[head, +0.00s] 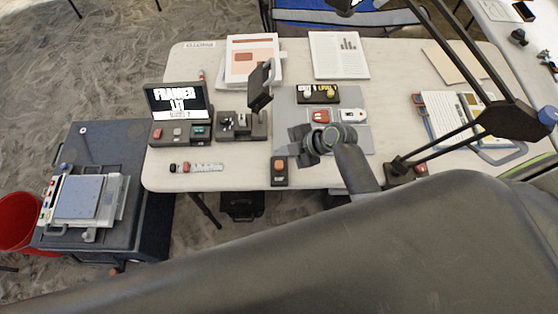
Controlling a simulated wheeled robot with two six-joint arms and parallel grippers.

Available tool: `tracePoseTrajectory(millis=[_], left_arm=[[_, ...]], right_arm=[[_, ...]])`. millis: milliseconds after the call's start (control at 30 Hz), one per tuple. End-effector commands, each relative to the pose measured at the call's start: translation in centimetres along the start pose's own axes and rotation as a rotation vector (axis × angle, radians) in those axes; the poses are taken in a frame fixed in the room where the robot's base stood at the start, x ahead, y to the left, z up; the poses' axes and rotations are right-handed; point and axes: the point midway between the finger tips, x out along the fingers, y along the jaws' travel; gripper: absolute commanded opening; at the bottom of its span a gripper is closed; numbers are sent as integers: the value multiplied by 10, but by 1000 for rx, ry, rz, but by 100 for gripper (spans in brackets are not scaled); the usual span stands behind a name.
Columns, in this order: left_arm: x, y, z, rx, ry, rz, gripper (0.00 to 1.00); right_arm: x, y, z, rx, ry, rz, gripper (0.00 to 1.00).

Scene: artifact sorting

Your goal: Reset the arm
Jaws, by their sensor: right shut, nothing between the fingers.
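My right gripper (298,143) is in the head view above the near edge of a grey mat (360,88) on the table. Its fingers are shut and empty, and its arm comes up from the lower right. A red item (320,115) and a white item (353,115) lie on the mat just beyond the gripper. A dark holder (318,94) with two small rounded pieces sits behind them. The gripper hides part of the mat. My left gripper is not in view.
A small box with an orange top (279,172) stands near the front edge. A black device (260,88) and a screen (178,101) stand to the left. Papers (338,55) lie at the back. A lamp arm (445,136) crosses the right side. The table's front left is mostly clear.

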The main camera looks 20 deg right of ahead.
Motion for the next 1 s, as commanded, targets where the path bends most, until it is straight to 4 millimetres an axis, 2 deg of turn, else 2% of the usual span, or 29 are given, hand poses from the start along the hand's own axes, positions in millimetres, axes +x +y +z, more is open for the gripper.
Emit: tracePoseTrajectory(millis=[767, 867, 1000], left_arm=[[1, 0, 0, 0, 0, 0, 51], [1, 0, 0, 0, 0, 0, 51], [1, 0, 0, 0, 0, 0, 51]], right_arm=[[0, -1, 1, 3, -1, -1, 0], [-4, -7, 2, 40, -18, -9, 0], [-24, -28, 8, 191, -92, -32, 0]])
